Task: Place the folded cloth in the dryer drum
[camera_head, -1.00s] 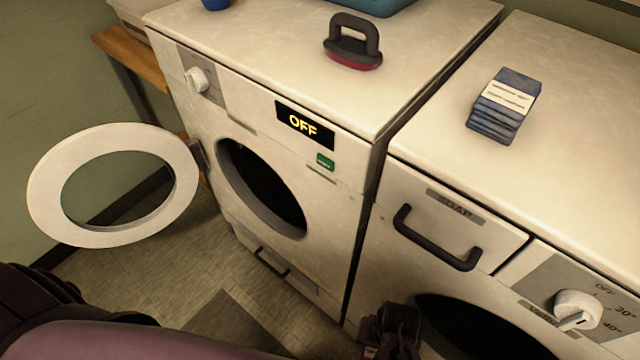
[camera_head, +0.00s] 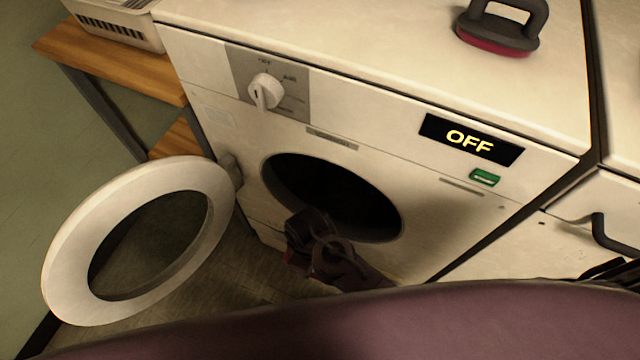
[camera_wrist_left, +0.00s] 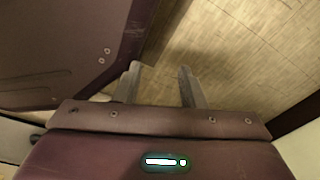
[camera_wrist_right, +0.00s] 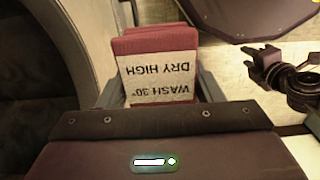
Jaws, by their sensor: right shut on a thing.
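The dryer (camera_head: 400,165) shows a lit OFF display, and its dark round drum opening (camera_head: 335,190) is uncovered. Its ring-shaped door (camera_head: 70,255) stands open to the left. My right gripper (camera_head: 320,245) is in front of the lower edge of the opening, outside it. The right wrist view shows it shut on the folded red cloth (camera_wrist_right: 160,46), which has a white label reading WASH 30° DRY HIGH. The cloth is mostly hidden in the head view. My left gripper (camera_wrist_left: 158,88) is open and empty above the floor; I cannot make it out in the head view.
A dark-handled brush with a red base (camera_head: 500,28) stands on the dryer top. A wooden shelf (camera_head: 110,72) with a pale basket (camera_head: 120,22) is at the left. A second machine (camera_head: 615,205) with a dark handle adjoins on the right.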

